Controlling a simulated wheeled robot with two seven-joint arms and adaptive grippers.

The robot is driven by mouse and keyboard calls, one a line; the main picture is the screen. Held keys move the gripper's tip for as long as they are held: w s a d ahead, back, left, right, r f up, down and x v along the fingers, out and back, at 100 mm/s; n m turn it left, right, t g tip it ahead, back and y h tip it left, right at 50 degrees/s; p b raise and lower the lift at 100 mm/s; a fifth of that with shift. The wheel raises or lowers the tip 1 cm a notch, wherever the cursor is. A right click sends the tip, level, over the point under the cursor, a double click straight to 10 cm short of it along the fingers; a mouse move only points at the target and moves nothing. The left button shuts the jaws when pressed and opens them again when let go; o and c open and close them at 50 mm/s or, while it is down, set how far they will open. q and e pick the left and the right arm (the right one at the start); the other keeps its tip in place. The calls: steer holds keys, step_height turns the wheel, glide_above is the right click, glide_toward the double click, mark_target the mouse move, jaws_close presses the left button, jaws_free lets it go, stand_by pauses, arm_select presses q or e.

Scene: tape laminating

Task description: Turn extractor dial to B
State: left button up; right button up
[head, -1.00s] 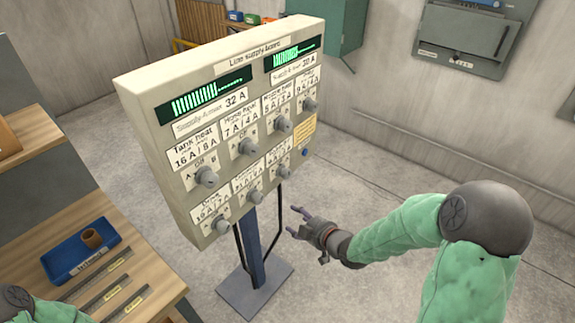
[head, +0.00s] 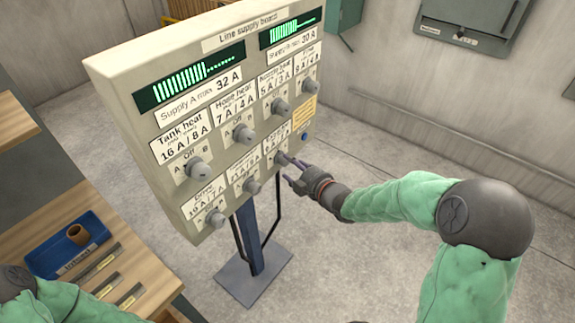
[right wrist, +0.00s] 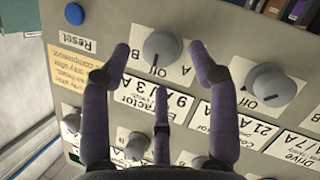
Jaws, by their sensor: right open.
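The extractor dial (head: 281,158) is a grey knob at the right end of the lower row on the line supply board (head: 219,90). In the right wrist view the same dial (right wrist: 161,48) appears upside down above its "Extractor 9A / 3A" label (right wrist: 155,96), with A and Off marks beside it. Its exact pointer setting is unclear. My right gripper (head: 291,165) is open at the board. In the wrist view its purple fingers (right wrist: 163,60) spread on both sides of the dial; I cannot tell whether they touch it. My left gripper is out of view.
Another dial (right wrist: 272,86) sits close beside the right finger in the wrist view. A blue Reset button (right wrist: 74,14) is beyond the left finger. A workbench with a blue tray (head: 45,262) stands at left. The floor right of the board is clear.

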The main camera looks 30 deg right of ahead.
mark_target(287, 163)
steer(key=shift+b+x, duration=0.35)
steer(key=shift+x, duration=1.45)
steer(key=c, duration=1.1)
